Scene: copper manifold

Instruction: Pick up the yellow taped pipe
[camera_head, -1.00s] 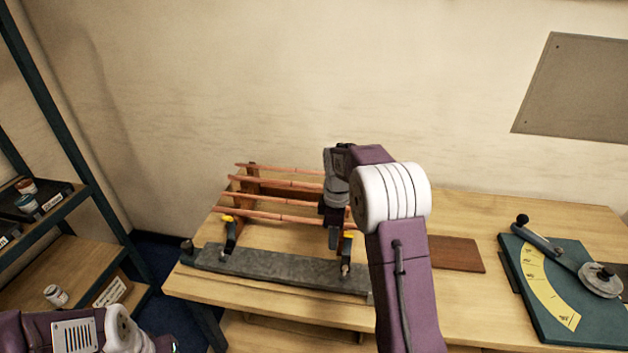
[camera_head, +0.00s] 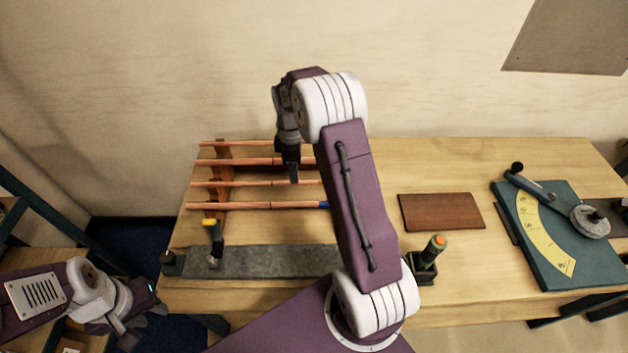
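Several copper pipes lie across a wooden rack (camera_head: 222,195) on the bench. The front pipe (camera_head: 262,206) has a blue band near its right end.
A grey bar (camera_head: 270,261) with a yellow-topped clamp (camera_head: 213,236) lies before the rack. A green handle (camera_head: 434,248) stands in a black holder. A brown board (camera_head: 441,211) and a teal bending plate (camera_head: 565,240) lie to the right. Bare bench lies behind the board.

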